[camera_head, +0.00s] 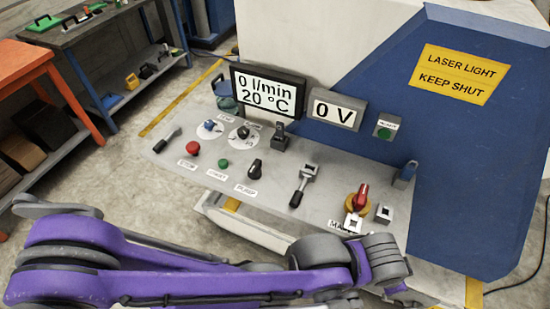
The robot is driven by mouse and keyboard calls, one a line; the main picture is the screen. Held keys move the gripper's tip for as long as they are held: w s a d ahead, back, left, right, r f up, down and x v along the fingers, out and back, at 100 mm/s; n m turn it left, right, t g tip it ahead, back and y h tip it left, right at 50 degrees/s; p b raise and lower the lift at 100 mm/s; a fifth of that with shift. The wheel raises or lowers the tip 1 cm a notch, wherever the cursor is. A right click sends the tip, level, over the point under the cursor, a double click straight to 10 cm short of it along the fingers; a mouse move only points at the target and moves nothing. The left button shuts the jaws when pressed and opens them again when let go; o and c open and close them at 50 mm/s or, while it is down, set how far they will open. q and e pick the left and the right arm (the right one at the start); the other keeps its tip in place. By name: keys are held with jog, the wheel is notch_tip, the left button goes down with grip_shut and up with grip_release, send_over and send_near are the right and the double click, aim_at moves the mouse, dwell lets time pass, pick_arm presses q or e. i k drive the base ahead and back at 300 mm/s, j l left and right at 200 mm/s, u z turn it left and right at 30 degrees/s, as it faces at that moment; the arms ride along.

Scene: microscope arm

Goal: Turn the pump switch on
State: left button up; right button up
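The pump switch (255,168) is a black rotary knob on the grey control panel, beside a tilted label (246,190) that seems to read PUMP. The flow display (268,90) reads 0 l/min and 20 °C. My purple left arm crosses the bottom of the view from the left. Its wrist is in front of the panel's right part. Two pale square fingertips of my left gripper (369,218) appear apart near the red main switch (361,197), well right of the pump switch. Whether they touch the main switch is unclear. My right gripper is not in view.
A green start button (224,163), a red stop button (193,148) and a black-handled lever (302,186) surround the pump switch. A voltage display (335,110) reads 0 V. A blue cover (465,150) rises at the right. The space above the pump switch looks clear.

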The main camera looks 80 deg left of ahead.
aim_at(254, 173)
jog(key=u, duration=3.1)
jog(key=i+j+u, duration=0.15)
jog(key=j+u, duration=0.2)
jog(key=j, duration=0.15)
jog(key=i+j+u, duration=0.1)
jog(key=i, duration=0.15)
